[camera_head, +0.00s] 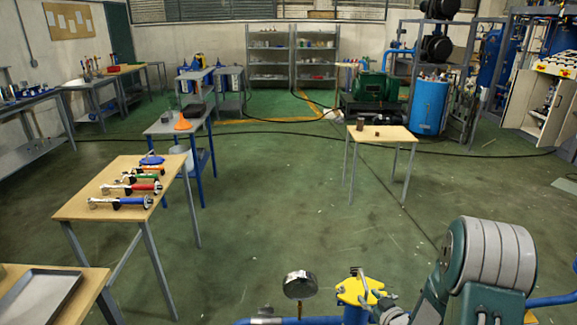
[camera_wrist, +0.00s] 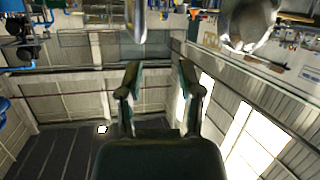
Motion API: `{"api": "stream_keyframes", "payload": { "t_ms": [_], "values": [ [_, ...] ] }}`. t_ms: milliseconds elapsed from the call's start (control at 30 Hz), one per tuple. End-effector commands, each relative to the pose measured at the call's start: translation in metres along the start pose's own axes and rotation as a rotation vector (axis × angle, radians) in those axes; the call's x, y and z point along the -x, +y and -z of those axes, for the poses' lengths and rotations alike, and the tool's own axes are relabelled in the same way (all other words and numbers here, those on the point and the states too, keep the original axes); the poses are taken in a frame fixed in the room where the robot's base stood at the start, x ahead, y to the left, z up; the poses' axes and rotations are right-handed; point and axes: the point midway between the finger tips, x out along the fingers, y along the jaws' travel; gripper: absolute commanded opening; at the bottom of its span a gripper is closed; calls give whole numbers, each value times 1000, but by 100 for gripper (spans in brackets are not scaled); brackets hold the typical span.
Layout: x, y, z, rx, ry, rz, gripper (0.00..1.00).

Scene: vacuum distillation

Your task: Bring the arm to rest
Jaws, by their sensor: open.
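My gripper (camera_wrist: 159,78) shows in the wrist view with its two dark fingers spread apart. Nothing is between the fingers. The wrist view is upside down, with the roof and windows low in the picture and equipment along the top. In the head view part of my arm, with a large grey ringed joint, fills the lower right. I cannot clearly make out the gripper there. A round gauge (camera_head: 300,285) and a yellow valve-like part (camera_head: 358,290) on blue piping stand left of my arm. A blurred silvery round thing (camera_wrist: 248,25) is close to the wrist camera.
A wooden-topped table (camera_head: 75,207) at the left holds several coloured-handled tools. A grey tray (camera_head: 40,298) lies on the bench at lower left. A small table (camera_head: 382,133) with dark pieces stands right of centre. Open green floor (camera_head: 285,215) lies between, with cables across it.

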Motion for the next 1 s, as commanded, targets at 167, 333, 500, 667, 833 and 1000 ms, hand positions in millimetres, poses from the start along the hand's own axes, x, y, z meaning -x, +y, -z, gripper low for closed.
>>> {"api": "stream_keyframes", "payload": {
  "t_ms": [167, 333, 500, 667, 833, 1000],
  "values": [
    [10, 12, 49, 60, -124, -88, 47],
    [31, 15, 89, 74, -237, -172, 47],
    [63, 10, 124, 55, -340, -245, 47],
    [101, -3, 152, 11, -427, -297, 47],
    [146, -26, 174, -57, -514, -326, 47],
    [195, -57, 188, -137, -597, -322, 47]
  ]
}}
